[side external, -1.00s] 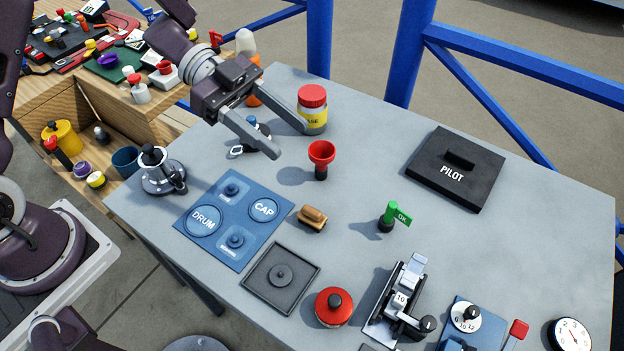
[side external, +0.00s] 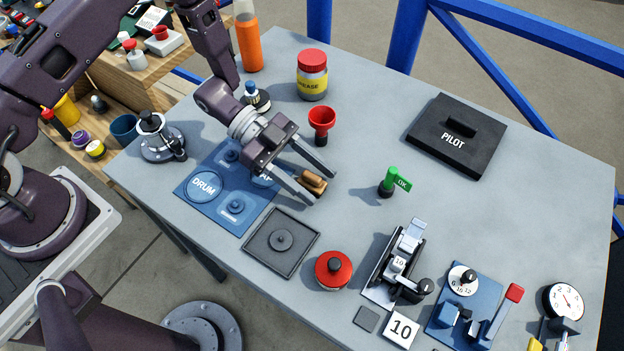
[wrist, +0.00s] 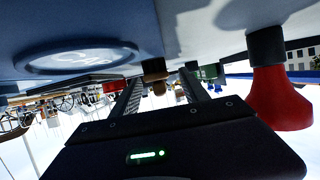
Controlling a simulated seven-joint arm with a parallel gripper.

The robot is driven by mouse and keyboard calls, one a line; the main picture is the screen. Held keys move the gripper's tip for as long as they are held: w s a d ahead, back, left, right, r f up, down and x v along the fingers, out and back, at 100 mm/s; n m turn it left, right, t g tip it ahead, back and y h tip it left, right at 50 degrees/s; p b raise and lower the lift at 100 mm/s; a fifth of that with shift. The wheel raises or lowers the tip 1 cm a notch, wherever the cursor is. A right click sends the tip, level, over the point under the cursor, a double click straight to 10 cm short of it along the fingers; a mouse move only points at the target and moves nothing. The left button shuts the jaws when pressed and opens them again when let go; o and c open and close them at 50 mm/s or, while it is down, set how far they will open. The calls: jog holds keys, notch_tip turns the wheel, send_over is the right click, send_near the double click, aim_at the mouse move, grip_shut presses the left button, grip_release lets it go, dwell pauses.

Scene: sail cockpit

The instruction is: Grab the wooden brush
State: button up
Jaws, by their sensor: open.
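The small wooden brush (side external: 312,183) has a tan handle and a darker base, and lies on the grey table just right of the blue DRUM and CAP mat. My gripper (side external: 326,189) is open, with one finger on each side of the brush in the side view. I cannot tell whether the fingers touch it. In the wrist view the brush (wrist: 154,70) shows ahead, between the two fingers (wrist: 160,88), close to their tips.
A red funnel (side external: 321,121) stands close behind my gripper. The blue mat (side external: 190,187) lies under my wrist. A dark square tray (side external: 256,243) is in front, a red-topped round piece (side external: 333,270) beyond it.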

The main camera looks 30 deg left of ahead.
grip_shut()
